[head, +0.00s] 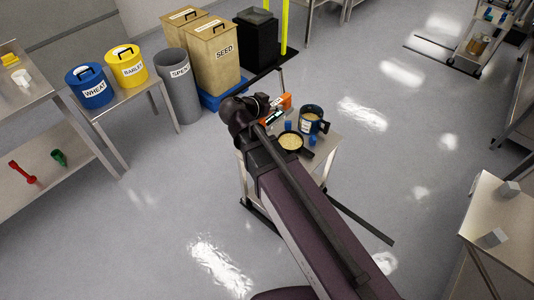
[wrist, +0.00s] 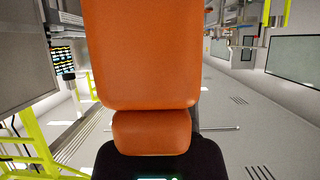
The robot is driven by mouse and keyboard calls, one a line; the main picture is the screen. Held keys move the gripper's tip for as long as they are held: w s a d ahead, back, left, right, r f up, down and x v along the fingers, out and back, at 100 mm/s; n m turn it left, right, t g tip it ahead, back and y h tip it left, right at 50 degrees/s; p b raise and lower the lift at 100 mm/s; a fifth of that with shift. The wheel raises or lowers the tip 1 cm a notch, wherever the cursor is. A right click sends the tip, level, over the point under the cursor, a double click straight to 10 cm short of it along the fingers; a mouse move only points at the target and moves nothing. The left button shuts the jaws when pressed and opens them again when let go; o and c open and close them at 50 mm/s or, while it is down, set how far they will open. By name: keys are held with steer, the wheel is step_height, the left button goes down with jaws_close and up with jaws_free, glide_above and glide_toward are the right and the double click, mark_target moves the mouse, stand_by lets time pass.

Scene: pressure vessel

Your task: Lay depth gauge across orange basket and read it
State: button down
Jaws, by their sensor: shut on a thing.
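My gripper (head: 266,114) is at the end of my dark arm, over the back left of a small cart in the head view. It is shut on an orange and black device, which fills the middle of the wrist view (wrist: 140,55) with a green-lit display at its lower edge. I cannot tell for sure that this is the depth gauge, and no reading is legible. My fingers do not show in the wrist view. An orange item (head: 284,102) shows beside my gripper in the head view. I cannot make out an orange basket.
The cart (head: 322,160) bears a dark pan (head: 291,142) of pale grain, a dark blue mug (head: 311,120) with pale contents and small blue items. Bins, including SEED (head: 217,55), stand behind it. Blue (head: 90,88) and yellow (head: 127,66) buckets stand on a left table.

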steer(key=w+d+f+b, duration=0.1)
steer(key=d+f+b, duration=0.3)
steer(key=f+b, duration=1)
steer(key=w+d+f+b, duration=0.1)
steer(key=d+f+b, duration=0.2)
steer(key=f+b, duration=1)
step_height(320, 180, down, 2)
steer(key=shift+d+b, duration=0.35)
steer(key=shift+d, duration=0.05)
steer(key=shift+w, duration=0.1)
steer(key=w+a+f+b, duration=0.1)
steer(key=w+a, duration=0.9)
steer(key=w, duration=0.2)
steer(key=shift+w+f, duration=0.15)
steer(key=shift+f, duration=0.05)
steer(key=shift+b, duration=0.3)
steer(key=shift+f+b, duration=1.7)
steer(key=shift+f, duration=0.1)
